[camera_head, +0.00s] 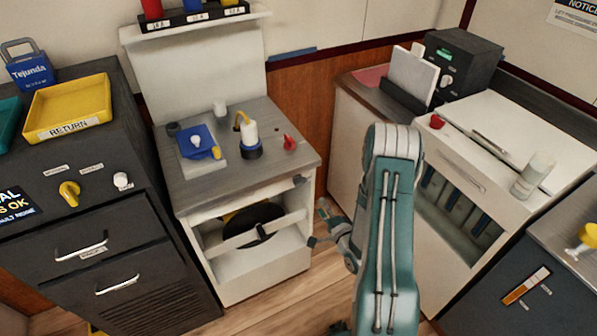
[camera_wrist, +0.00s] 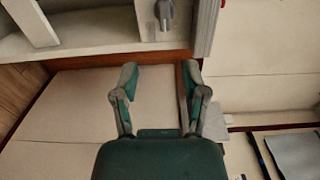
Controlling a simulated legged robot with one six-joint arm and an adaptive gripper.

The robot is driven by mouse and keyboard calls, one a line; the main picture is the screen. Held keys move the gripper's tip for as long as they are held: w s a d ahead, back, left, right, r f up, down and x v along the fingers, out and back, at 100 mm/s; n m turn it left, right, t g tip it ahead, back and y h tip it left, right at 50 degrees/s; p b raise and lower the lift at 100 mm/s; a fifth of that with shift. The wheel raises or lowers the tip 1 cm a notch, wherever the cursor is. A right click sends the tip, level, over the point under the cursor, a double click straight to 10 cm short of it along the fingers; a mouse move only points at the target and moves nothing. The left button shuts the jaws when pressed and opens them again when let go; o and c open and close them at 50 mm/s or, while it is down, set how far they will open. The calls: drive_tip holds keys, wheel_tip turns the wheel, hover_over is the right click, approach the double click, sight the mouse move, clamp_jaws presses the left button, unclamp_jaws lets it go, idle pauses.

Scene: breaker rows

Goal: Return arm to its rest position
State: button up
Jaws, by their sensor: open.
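My arm stands in the middle of the head view, a teal upper link with grey fittings. My gripper (camera_head: 322,224) shows small and partly hidden behind the arm, beside the right front edge of the middle workstation (camera_head: 240,184). In the wrist view my gripper (camera_wrist: 158,82) is open, its two teal fingers spread apart. Nothing is between the fingers. Beyond them is a plain beige panel (camera_wrist: 85,105).
The middle workstation holds a blue padlock-like part (camera_head: 197,142), a white and yellow device (camera_head: 248,135) and a red knob (camera_head: 290,142). A yellow RETURN tray (camera_head: 68,105) sits on the left dark cabinet (camera_head: 100,205). A white cabinet (camera_head: 465,190) stands close right of my arm.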

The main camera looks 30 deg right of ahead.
drive_tip(key=shift+w+r, duration=0.1)
drive_tip(key=w+a+r+n+g, duration=0.1)
drive_tip(key=w+r+n+g, duration=0.15)
drive_tip(key=r, duration=0.25)
drive_tip(key=w+r+n+g, duration=0.1)
drive_tip(key=w+r+n, duration=0.2)
drive_tip(key=r, duration=0.2)
drive_tip(key=s+a+r+n+g+h, duration=0.1)
drive_tip(key=s+a+r+n+g, duration=0.1)
drive_tip(key=r, duration=0.4)
drive_tip(key=s+a+r+n+g+h, duration=0.1)
drive_tip(key=a+r+n+h, duration=0.15)
drive_tip(key=r, duration=0.35)
drive_tip(key=s+a+r+n+g+y, duration=0.1)
drive_tip(key=s+a+r+n, duration=0.3)
drive_tip(key=s, duration=0.8)
drive_tip(key=s+a+r+n+g+y, duration=0.2)
drive_tip(key=s+a+r, duration=0.4)
drive_tip(key=s+a, duration=0.3)
drive_tip(key=s+n+g, duration=0.1)
drive_tip(key=s+g, duration=0.1)
drive_tip(key=s, duration=0.2)
drive_tip(key=shift+r+n+g, duration=0.2)
drive_tip(key=shift+n+g, duration=0.15)
drive_tip(key=shift+n, duration=0.05)
